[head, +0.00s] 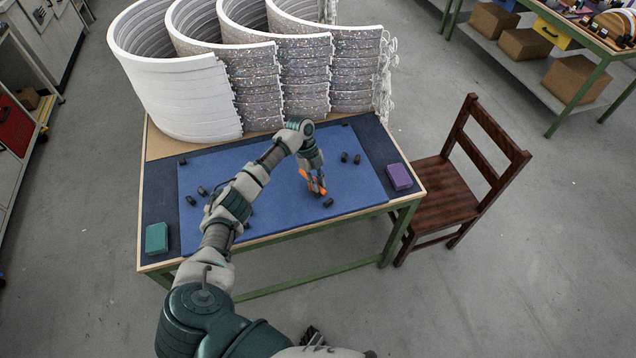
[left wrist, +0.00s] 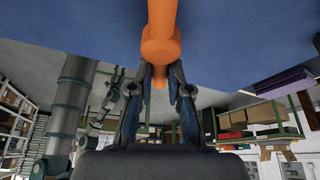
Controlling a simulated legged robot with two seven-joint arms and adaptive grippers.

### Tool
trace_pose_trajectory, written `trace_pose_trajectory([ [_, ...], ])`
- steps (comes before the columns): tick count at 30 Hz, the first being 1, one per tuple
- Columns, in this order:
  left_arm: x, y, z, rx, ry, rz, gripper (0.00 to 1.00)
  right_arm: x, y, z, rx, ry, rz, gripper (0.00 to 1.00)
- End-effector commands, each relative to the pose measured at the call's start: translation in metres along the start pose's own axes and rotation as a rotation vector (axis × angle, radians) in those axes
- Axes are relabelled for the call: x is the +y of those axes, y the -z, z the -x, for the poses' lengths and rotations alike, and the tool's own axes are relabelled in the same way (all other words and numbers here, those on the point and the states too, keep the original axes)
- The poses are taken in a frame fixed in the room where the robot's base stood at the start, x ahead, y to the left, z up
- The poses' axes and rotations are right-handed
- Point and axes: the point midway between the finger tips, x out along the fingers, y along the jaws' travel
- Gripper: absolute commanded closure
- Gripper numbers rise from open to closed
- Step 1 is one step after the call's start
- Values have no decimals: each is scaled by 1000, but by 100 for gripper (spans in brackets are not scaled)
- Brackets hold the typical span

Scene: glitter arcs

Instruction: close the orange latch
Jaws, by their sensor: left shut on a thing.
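The orange latch (head: 305,176) stands on the blue mat, right of the table's middle. My left gripper (head: 318,188) comes down from above, and its fingers are shut on the latch. In the left wrist view the orange latch (left wrist: 161,38) runs from the top edge down to a rounded knob between the two dark fingers (left wrist: 160,78). Part of the latch is hidden behind the fingers in the head view. A dark piece at the bottom of the head view may be my right gripper, but its fingers are not clear.
The blue mat (head: 290,215) bears several small black pieces, some near the latch. A teal block (head: 157,238) lies at left and a purple block (head: 399,177) at right. White curved glittery panels (head: 262,88) stand behind. A wooden chair (head: 445,190) stands right of the table.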

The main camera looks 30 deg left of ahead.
Motion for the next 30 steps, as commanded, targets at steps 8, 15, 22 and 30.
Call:
trace_pose_trajectory([
  [8, -1, -1, 3, -4, 8, 0, 60, 0, 0, 0, -1, 0, 0, 50],
  [15, 0, 0, 2, -2, 4, 1, 58, 0, 0, 0, 0, 0, 0, 50],
  [22, -1, 0, 18, -3, 6, 1, 58, 0, 1, 0, 4, 0, -1, 50],
  [30, -2, -2, 78, -3, 8, 1, 58, 0, 0, 0, 3, 0, 0, 50],
])
